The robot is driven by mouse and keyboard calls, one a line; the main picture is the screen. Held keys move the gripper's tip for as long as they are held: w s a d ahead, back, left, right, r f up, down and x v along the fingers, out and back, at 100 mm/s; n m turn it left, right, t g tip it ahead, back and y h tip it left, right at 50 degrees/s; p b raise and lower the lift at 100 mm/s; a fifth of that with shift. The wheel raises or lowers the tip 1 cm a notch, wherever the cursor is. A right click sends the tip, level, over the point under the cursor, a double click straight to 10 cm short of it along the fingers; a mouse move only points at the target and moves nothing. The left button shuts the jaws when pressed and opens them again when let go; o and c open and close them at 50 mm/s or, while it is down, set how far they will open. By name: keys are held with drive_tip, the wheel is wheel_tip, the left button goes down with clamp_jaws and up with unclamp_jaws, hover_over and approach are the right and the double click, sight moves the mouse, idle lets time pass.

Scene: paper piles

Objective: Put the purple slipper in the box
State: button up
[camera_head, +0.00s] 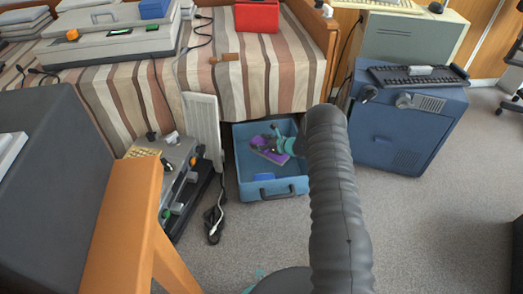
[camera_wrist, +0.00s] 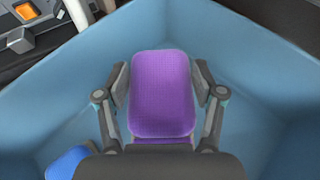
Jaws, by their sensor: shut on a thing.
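The purple slipper (camera_wrist: 161,95) is between the two fingers of my gripper (camera_wrist: 162,85), which is shut on its sides. In the wrist view the slipper's near end is hidden behind my gripper's body. The light blue box (camera_wrist: 250,75) surrounds the view below and around the slipper. In the head view the open box (camera_head: 272,195) stands on the floor, and the purple slipper (camera_head: 272,155) shows within its opening beside my gripper (camera_head: 270,145). I cannot tell whether the slipper touches the box floor.
A blue item (camera_head: 264,177) lies inside the box near its front wall. A striped bed (camera_head: 265,80) stands behind, a blue cabinet (camera_head: 400,130) to the right, and grey equipment (camera_head: 175,175) with cables to the left. Carpet in front is clear.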

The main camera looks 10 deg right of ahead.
drive_tip(key=shift+f, duration=1.9)
drive_tip(key=shift+f+b, duration=0.55)
drive_tip(key=shift+b, duration=0.5)
drive_tip(key=o, duration=1.2)
